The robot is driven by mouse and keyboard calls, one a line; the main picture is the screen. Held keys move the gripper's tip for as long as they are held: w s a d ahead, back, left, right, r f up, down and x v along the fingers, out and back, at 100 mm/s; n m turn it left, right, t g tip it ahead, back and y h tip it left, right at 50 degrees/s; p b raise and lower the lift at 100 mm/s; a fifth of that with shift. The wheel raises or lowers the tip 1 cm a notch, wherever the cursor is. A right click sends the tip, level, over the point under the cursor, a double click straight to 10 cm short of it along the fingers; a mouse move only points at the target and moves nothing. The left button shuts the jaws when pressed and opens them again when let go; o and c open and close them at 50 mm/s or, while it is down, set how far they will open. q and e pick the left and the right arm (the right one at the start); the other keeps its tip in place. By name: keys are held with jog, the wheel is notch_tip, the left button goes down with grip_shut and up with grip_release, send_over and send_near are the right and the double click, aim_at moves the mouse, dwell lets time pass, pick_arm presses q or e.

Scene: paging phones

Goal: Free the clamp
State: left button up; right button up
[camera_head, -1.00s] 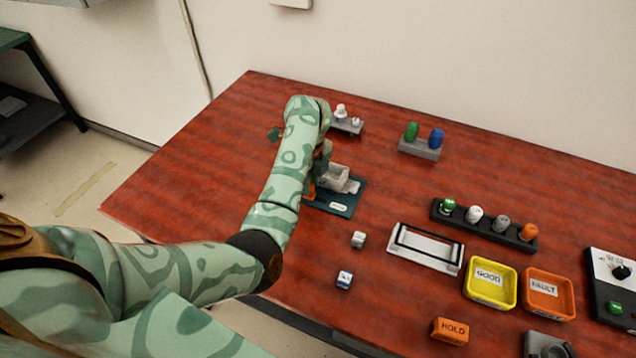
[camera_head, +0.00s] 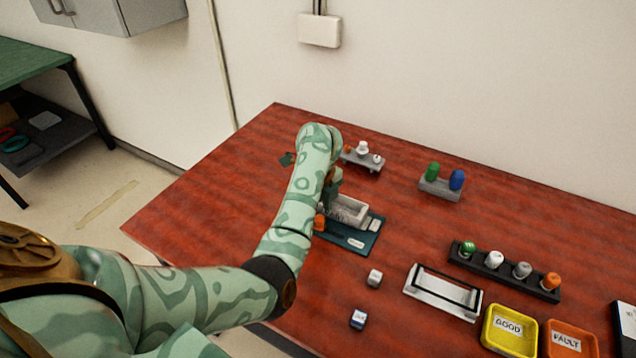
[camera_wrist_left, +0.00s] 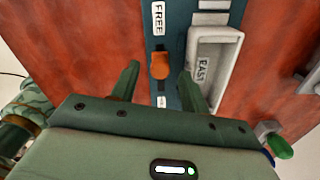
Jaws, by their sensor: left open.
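The clamp fixture is a teal plate (camera_head: 357,241) with a grey open-topped box (camera_head: 348,209) on it. Its orange lever (camera_wrist_left: 160,66) sits in a dark slot, with a "FREE" label (camera_wrist_left: 158,18) beyond one end and a smaller label, too small to read, at the other. In the head view the orange part (camera_head: 319,222) shows beside my arm. My left gripper (camera_wrist_left: 158,78) is open, its two fingers on either side of the lever with gaps visible. The head view mostly hides this gripper (camera_head: 328,197) behind my arm. My right gripper is out of view.
Two small cubes (camera_head: 358,319) (camera_head: 375,278) and a white framed tray (camera_head: 440,292) lie nearer the front. A dark rack (camera_head: 505,270) of coloured pegs, a yellow GOOD tray (camera_head: 489,333) and an orange FAULT tray (camera_head: 592,345) are at right. The left table area is clear.

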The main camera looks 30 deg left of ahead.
pick_arm(q)
notch_tip(320, 180, up, 15)
jog(key=p, duration=0.7)
jog(key=shift+f, duration=0.2)
